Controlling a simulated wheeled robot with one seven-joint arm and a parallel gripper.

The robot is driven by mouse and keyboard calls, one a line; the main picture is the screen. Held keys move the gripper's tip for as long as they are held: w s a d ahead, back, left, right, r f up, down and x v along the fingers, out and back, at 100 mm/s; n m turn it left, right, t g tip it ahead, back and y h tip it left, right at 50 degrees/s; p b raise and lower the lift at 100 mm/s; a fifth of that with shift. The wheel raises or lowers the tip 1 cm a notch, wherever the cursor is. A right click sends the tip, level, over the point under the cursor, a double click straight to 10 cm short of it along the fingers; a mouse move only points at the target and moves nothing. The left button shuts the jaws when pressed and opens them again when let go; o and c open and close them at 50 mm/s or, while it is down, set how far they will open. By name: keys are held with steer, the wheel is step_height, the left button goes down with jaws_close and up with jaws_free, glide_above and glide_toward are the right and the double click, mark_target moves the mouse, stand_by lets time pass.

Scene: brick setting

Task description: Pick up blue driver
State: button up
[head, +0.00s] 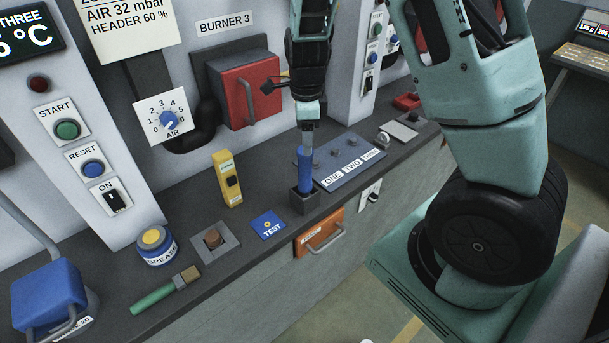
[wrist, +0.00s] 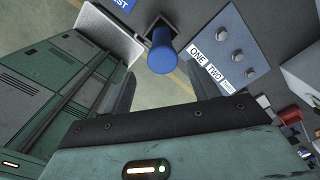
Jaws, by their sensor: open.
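The blue driver (head: 304,172) stands upright in a small dark square holder (head: 304,202) on the counter. In the wrist view the driver (wrist: 161,54) is seen end-on, ahead of the gap between my fingers, with the holder (wrist: 163,24) partly behind it. My gripper (head: 308,130) points down over the driver in the head view, its fingertips close to the driver's top. In the wrist view my gripper (wrist: 162,82) has its two fingers wide apart with nothing between them. I cannot tell the exact gap to the driver.
A blue-grey plate with knobs (head: 348,162) lies right beside the holder. A yellow tester (head: 228,178) and a blue TEST card (head: 268,225) are to the left. A red burner box (head: 250,90) juts from the wall behind.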

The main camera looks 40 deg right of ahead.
mark_target(304, 159)
step_height(304, 159, down, 3)
steer(key=shift+w+f+p, duration=0.15)
steer(key=shift+f+p, duration=0.5)
steer(key=shift+f, duration=0.7)
steer(key=shift+w+f+p, duration=0.1)
steer(key=shift+f+p, duration=0.5)
steer(key=shift+f, duration=0.7)
steer(key=c, duration=1.3)
